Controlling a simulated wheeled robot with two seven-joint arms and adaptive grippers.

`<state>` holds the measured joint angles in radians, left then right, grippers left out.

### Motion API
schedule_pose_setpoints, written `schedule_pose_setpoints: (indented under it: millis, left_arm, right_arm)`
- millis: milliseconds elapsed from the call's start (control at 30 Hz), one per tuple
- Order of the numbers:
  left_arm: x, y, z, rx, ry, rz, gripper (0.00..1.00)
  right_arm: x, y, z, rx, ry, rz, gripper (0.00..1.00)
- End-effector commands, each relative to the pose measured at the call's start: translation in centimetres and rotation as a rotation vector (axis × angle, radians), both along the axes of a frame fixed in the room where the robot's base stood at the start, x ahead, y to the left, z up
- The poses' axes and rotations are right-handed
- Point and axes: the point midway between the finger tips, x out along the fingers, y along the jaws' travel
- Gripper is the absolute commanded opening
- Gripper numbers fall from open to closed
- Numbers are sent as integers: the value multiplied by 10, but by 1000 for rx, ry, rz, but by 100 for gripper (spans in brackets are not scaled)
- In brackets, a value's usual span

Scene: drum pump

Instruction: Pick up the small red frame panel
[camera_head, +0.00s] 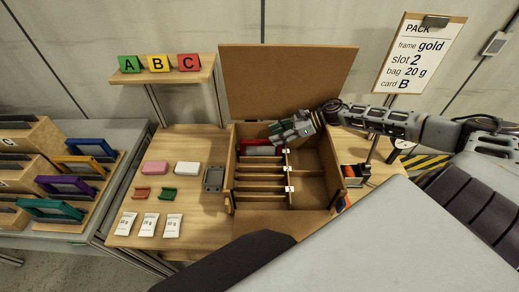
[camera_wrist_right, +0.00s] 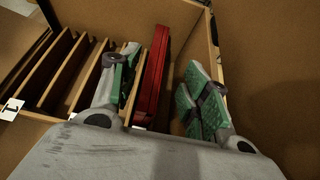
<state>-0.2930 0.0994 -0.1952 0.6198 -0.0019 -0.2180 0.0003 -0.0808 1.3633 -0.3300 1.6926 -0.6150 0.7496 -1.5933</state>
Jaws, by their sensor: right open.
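The small red frame panel (camera_wrist_right: 155,78) stands on edge in a slot of the open cardboard box in the right wrist view. In the head view its red edge (camera_head: 258,142) shows at the back left of the box (camera_head: 313,187), partly hidden by my gripper. My right gripper (camera_wrist_right: 162,66) is open, with one green-padded finger on each side of the panel; I cannot tell whether either touches it. In the head view my right gripper (camera_head: 276,133) is over the back of the box. My left gripper is not in view.
Wooden dividers (camera_wrist_right: 60,70) stand close beside the left finger. The raised lid (camera_head: 288,80) stands behind the box. Pink (camera_head: 155,168) and white (camera_head: 187,168) blocks, white bags (camera_head: 148,224) and a grey device (camera_head: 213,179) lie left of it. A rack holds coloured frames (camera_head: 66,187).

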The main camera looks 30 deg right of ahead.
Motion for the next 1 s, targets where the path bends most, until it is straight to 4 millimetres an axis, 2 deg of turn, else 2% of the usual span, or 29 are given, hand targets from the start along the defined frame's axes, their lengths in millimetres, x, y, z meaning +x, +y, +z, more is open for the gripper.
schedule_pose_setpoints:
  millis: [467,1000]
  left_arm:
    - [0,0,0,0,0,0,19]
    - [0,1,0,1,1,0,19]
  right_arm:
    - [1,2,-1,0,-1,0,46]
    - [10,17,-11,1,-1,0,46]
